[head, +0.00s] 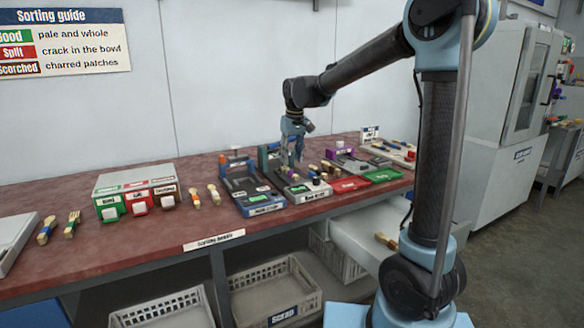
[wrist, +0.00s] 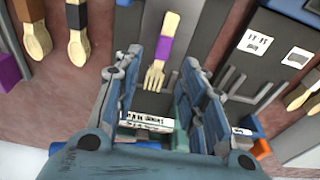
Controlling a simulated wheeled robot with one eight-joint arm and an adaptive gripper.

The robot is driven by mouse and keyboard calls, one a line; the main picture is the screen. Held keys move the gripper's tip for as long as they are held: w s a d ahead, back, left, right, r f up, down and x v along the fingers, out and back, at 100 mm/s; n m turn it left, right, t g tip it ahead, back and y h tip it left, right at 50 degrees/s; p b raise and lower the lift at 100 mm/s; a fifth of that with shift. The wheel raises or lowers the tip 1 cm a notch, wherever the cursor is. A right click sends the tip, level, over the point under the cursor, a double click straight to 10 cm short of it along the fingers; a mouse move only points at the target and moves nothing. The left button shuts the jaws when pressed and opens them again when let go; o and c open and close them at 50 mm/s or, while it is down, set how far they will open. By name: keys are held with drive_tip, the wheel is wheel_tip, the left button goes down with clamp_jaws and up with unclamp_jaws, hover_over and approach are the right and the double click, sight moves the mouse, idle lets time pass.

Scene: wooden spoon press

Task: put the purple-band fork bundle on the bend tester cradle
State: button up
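The purple-band fork bundle (wrist: 166,46) shows in the wrist view, pale wood with a purple band, its tines toward my gripper. It lies over the dark grey top of a device, between the lines of my fingers. My gripper (wrist: 176,66) is open, with a gap on each side of the fork. In the head view my gripper (head: 293,160) hangs over the bend tester (head: 304,193), a grey device with a green display. The fork is too small to make out there, and I cannot tell how it rests on the cradle.
Red (head: 350,184) and green (head: 383,175) trays lie to the right. In the wrist view, wooden spoons (wrist: 78,45) lie at the left, beside a purple block (wrist: 9,69). The sorting bins (head: 138,194) stand farther left.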

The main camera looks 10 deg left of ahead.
wheel_tip(320, 180, up, 6)
drive_tip(key=shift+s+d+r, duration=0.25)
drive_tip(key=shift+s+d, duration=0.15)
drive_tip(key=s+d+f+m, duration=0.25)
drive_tip(key=s+d, duration=0.35)
drive_tip(key=d, duration=0.5)
drive_tip(key=s+d+f+m, duration=0.1)
drive_tip(key=s+d+f, duration=0.2)
drive_tip(key=s+d, duration=0.65)
drive_tip(key=s+d+f+m, duration=0.1)
drive_tip(key=s+d+f, duration=0.3)
drive_tip(key=f, duration=0.1)
drive_tip(key=s+d+f+m, duration=0.1)
drive_tip(key=s+d+f, duration=0.4)
drive_tip(key=s+d+f+m+t+h, duration=0.1)
drive_tip(key=s+d+f+m, duration=0.1)
drive_tip(key=s+d+f, duration=0.3)
drive_tip(key=shift+d+f, duration=0.1)
drive_tip(key=shift+f, duration=0.3)
